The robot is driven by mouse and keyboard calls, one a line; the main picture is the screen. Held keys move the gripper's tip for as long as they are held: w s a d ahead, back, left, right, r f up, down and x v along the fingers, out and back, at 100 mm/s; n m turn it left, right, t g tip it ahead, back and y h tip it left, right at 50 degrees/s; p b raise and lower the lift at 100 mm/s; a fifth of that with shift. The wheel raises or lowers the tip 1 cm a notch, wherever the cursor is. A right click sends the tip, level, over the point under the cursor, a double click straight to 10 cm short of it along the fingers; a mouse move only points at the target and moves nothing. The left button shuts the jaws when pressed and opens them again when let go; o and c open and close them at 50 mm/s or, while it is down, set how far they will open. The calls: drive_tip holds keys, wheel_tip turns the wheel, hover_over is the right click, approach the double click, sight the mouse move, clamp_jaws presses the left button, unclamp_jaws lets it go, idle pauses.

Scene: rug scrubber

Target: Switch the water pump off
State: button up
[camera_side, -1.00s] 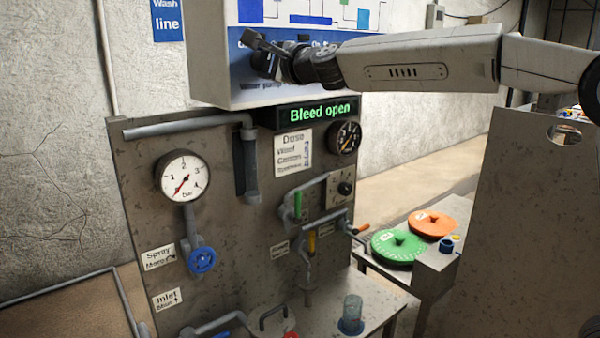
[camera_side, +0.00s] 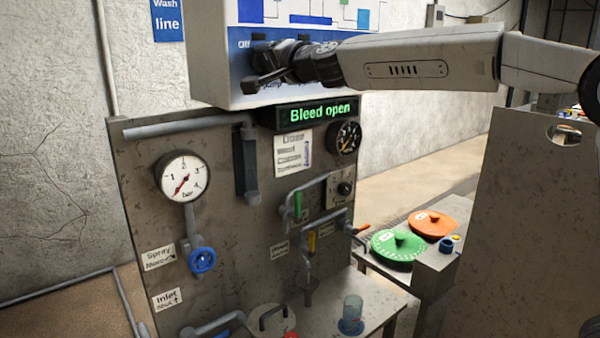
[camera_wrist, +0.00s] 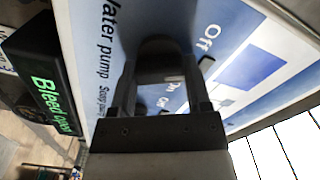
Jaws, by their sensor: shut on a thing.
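The water pump switch is a dark rounded knob (camera_wrist: 160,50) on the blue and white control box (camera_side: 215,60). In the wrist view it sits between the two fingers of my gripper (camera_wrist: 163,75), which is shut on it. The labels "Water pump" (camera_wrist: 108,45) and "Off" (camera_wrist: 210,37) show beside it. In the side view my gripper (camera_side: 262,72) is against the lower front of the box and hides most of the knob. An "Off" label (camera_side: 243,43) shows at its upper left. I cannot tell which setting the knob points to.
A display (camera_side: 318,111) below the box reads "Bleed open". A panel (camera_side: 130,210) below carries a gauge (camera_side: 183,178), pipes and a blue valve wheel (camera_side: 202,260). Green (camera_side: 397,246) and orange (camera_side: 434,223) discs lie at right. Open space lies below my arm.

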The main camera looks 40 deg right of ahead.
drive_tip(key=shift+n, duration=0.3)
drive_tip(key=o, duration=1.3)
drive_tip(key=shift+s, duration=0.2)
drive_tip(key=shift+s, duration=3.75)
drive_tip(key=shift+s, duration=0.1)
drive_tip(key=s, duration=0.8)
drive_tip(key=shift+s, duration=0.4)
drive_tip(key=shift+f, duration=0.1)
